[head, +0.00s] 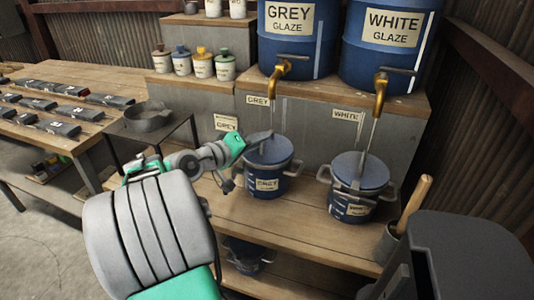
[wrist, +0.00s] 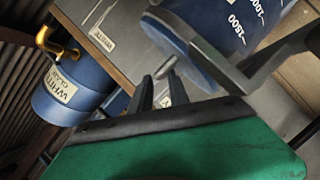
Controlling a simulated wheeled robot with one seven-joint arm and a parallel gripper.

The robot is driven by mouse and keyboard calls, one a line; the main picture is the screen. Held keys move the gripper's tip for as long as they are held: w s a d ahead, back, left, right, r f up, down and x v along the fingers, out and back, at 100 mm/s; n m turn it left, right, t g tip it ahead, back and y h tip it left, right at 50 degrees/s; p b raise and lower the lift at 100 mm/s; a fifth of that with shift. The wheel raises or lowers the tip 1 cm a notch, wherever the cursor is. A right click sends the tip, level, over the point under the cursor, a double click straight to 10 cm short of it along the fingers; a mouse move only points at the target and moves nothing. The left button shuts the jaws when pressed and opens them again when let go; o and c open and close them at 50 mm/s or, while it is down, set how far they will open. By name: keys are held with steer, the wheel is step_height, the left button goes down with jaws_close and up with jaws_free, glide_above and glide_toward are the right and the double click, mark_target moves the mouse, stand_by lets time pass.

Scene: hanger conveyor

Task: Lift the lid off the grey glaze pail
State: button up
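The grey glaze pail (head: 265,184) is a blue pail with a GREY label on the wooden bench, below the grey glaze tap. Its blue lid (head: 272,154) sits on top. In the wrist view the lid (wrist: 178,52) is close ahead, with a small grey knob (wrist: 166,69) on it, and the pail's side (wrist: 235,28) shows volume marks. My gripper (head: 262,137) is at the lid's upper left side. In the wrist view its two dark fingers (wrist: 163,80) stand apart, with the knob at or just beyond their tips. Contact with the knob cannot be told.
The white glaze pail (head: 350,206) with its lid stands to the right on the same bench (head: 300,222). Grey (head: 292,38) and white (head: 391,42) glaze tanks with brass taps stand above. A grey crock (head: 386,243) holds a wooden handle. A dark bowl (head: 147,117) is left.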

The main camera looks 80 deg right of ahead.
mark_target(267, 143)
steer(key=x, duration=0.4)
steer(key=shift+d, duration=0.15)
steer(key=shift+c, duration=0.4)
steer(key=shift+w, duration=0.1)
jaws_close()
